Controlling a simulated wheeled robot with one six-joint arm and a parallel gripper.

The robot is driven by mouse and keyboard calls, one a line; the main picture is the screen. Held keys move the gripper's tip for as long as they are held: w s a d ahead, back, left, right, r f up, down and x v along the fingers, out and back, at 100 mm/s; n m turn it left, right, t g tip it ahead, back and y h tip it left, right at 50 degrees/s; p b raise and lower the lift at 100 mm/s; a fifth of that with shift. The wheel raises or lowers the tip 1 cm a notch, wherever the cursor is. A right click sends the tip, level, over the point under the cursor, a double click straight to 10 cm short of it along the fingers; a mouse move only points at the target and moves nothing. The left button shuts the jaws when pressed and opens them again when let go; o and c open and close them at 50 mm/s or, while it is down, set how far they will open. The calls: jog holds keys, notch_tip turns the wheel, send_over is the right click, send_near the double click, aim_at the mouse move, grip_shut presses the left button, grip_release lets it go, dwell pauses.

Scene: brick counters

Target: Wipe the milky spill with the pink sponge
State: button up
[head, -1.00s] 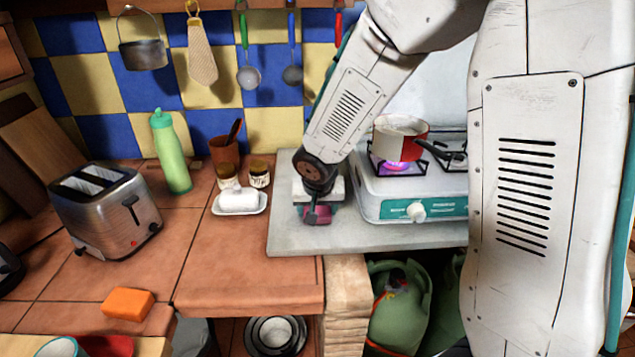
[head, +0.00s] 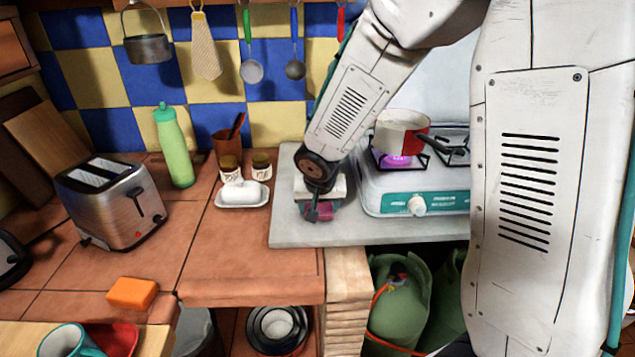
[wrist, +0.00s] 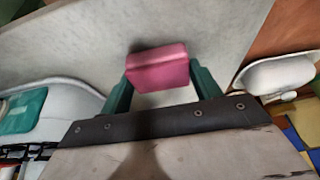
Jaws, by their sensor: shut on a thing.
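My gripper (head: 318,208) is at the grey slab left of the stove. In the wrist view its two green fingers (wrist: 160,88) are shut on the pink sponge (wrist: 157,68). The pink sponge (head: 322,212) shows only partly in the head view, behind the wrist. It is over the slab; I cannot tell whether it touches the surface. I cannot make out the milky spill in either view.
The grey slab (head: 290,230) ends at a front edge. A lit gas stove (head: 440,190) with a red and white pan (head: 405,135) stands close on the right. A butter dish (head: 242,198), jars (head: 231,175) and a green bottle (head: 175,155) stand left. An orange sponge (head: 132,293) lies front left.

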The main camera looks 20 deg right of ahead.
jog(key=shift+s+a+r, duration=0.1)
jog(key=shift+s+r, duration=0.1)
jog(key=shift+s, duration=0.05)
jog(key=shift+r, duration=3.95)
jog(key=shift+w, duration=0.15)
